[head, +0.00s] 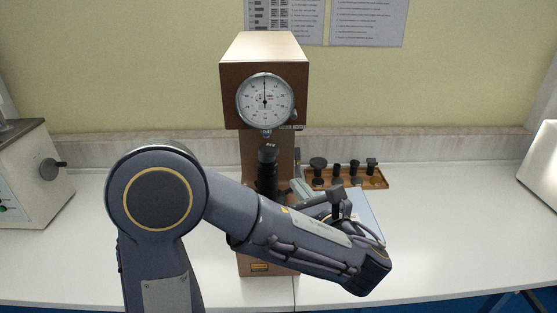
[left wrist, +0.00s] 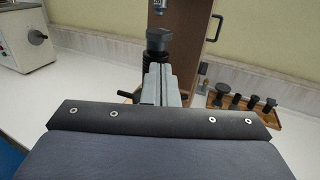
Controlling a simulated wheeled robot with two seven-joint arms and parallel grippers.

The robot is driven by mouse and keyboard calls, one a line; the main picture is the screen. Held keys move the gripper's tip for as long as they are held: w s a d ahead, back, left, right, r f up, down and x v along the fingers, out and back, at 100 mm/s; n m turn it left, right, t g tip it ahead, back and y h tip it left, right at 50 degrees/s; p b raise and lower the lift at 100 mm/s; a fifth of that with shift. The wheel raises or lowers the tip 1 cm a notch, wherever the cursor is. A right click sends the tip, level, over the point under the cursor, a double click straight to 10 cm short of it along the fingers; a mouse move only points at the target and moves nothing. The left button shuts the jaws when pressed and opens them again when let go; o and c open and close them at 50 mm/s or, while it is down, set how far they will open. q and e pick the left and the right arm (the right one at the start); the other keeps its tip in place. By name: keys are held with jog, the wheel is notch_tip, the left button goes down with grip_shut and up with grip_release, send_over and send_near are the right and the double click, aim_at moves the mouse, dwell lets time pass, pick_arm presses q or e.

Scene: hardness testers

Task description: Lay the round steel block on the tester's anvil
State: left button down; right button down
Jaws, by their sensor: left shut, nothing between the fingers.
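The tester (head: 264,50) is a tall brown machine with a round dial, standing at the middle of the bench. Its dark anvil (head: 267,153) sits on a black screw post below the dial; it also shows in the left wrist view (left wrist: 158,37), just beyond my fingertips. My left gripper (head: 297,186) is beside the post, to its right in the head view, partly covered by my own arm. In the left wrist view its grey fingers (left wrist: 159,68) are together with nothing between them. I cannot make out the round steel block in either view. My right gripper is not in view.
A wooden tray (head: 384,184) with several dark fittings lies right of the tester. A pale blue sheet or mat (head: 368,206) shows partly behind my forearm. Other machines stand at the far left (head: 30,175) and right edges (head: 543,165). The white bench (head: 460,225) is clear at right.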

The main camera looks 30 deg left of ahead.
aim_at(273, 156)
pick_arm(q)
jog(key=p+x, duration=0.3)
jog(key=x, duration=0.8)
jog(key=shift+a, duration=0.1)
jog(key=shift+w+a, duration=0.1)
jog(key=shift+a, duration=0.1)
jog(key=shift+b+x, duration=0.4)
jog(key=shift+x, duration=0.5)
